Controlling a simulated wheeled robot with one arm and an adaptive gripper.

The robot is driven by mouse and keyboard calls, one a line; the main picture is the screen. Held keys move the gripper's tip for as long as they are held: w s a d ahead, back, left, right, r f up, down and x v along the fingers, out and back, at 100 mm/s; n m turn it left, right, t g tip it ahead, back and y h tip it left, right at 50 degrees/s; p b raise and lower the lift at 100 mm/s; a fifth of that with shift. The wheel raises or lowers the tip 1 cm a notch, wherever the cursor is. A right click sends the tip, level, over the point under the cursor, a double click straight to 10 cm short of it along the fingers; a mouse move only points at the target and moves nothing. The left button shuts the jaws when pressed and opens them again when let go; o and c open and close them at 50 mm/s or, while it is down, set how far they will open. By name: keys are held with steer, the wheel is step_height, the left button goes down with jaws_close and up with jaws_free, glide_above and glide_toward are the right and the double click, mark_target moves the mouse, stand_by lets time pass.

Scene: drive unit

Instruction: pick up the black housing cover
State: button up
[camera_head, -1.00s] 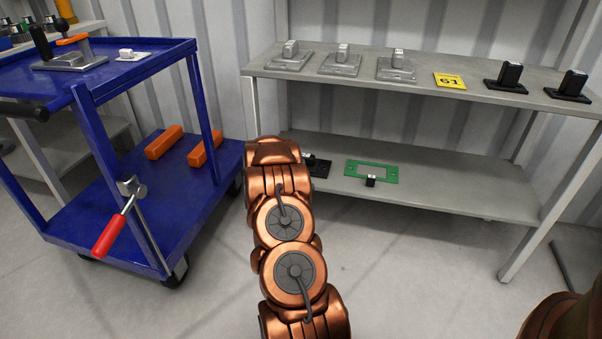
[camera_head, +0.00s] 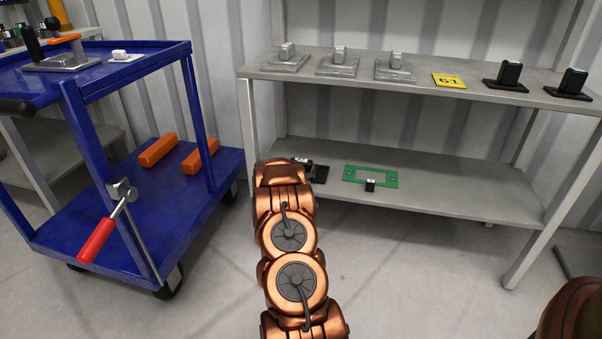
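Two black housing pieces on flat black bases stand on the upper shelf at the right, one left of the other: the left one (camera_head: 508,76) and the right one (camera_head: 572,84). Another dark piece (camera_head: 318,172) lies on the lower shelf, partly hidden behind my arm, and I cannot make out its full shape. Which of these is the cover I cannot tell for sure. My copper arm rises from the bottom middle in front of the shelf. My gripper does not show.
The grey shelf unit (camera_head: 440,196) also holds several silver housings, a yellow plate (camera_head: 449,80) marked 61 and a green frame (camera_head: 354,174). Floor is clear before the shelf.

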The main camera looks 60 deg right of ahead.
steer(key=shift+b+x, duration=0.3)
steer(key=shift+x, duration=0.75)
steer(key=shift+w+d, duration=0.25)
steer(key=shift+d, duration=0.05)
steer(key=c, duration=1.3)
